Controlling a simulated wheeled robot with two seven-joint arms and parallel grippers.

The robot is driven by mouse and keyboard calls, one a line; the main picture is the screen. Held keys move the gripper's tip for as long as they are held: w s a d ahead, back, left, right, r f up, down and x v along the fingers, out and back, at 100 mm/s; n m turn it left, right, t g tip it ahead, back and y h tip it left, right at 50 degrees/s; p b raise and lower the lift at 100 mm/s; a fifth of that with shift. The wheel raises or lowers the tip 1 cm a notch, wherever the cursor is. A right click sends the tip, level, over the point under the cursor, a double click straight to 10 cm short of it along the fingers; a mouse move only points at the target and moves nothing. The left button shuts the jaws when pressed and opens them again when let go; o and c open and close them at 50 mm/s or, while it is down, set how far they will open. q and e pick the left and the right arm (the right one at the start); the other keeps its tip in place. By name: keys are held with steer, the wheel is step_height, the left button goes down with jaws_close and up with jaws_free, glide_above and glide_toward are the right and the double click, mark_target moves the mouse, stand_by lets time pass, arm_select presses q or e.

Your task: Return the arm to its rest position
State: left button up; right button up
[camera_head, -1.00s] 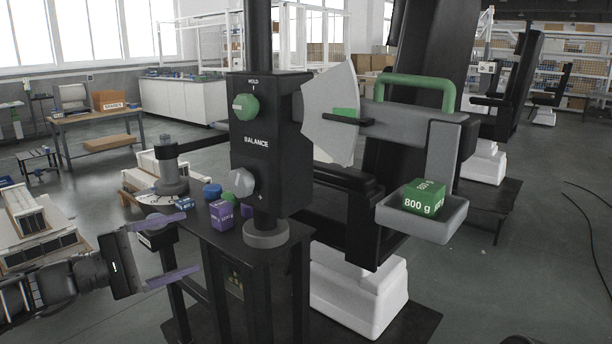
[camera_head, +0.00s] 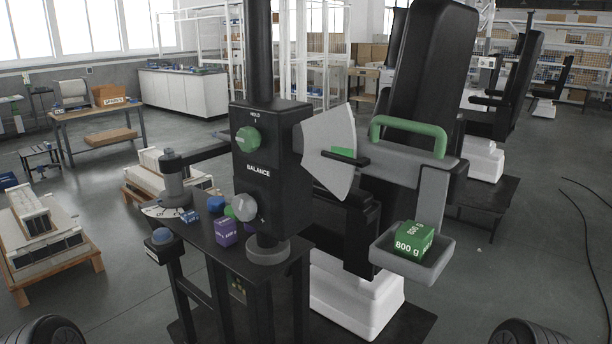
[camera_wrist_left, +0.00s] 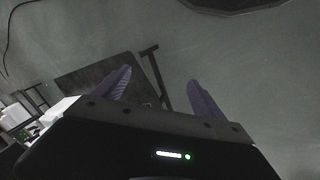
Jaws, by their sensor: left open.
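My left gripper (camera_wrist_left: 162,92) shows only in the left wrist view. Its two purple fingers stand wide apart with only grey floor and a dark base plate (camera_wrist_left: 95,82) beyond them. It holds nothing. No arm of mine shows in the head view, and my right gripper is in neither view. In the head view the black balance column (camera_head: 265,150) stands in the middle with a green knob (camera_head: 247,139) and a grey knob (camera_head: 244,207). A green 800 g block (camera_head: 414,240) sits in the grey tray (camera_head: 440,262) at the right.
A purple block (camera_head: 227,232) and blue and green pieces lie on the small black table (camera_head: 216,250) left of the column. Pallets (camera_head: 50,245) with long boxes lie at the left. The floor between is open.

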arm_select(q)
steer(key=s+d+m+g+p, duration=0.1)
steer(key=s+d+g+p, duration=0.1)
steer(key=s+d, duration=0.3)
steer(key=s, duration=0.3)
steer(key=shift+s+r+m+h, duration=0.35)
steer(key=shift+r+m+h, duration=0.05)
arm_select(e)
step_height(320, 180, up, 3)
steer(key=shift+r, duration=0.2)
arm_select(q)
steer(key=shift+w+d, duration=0.1)
stand_by(1.4)
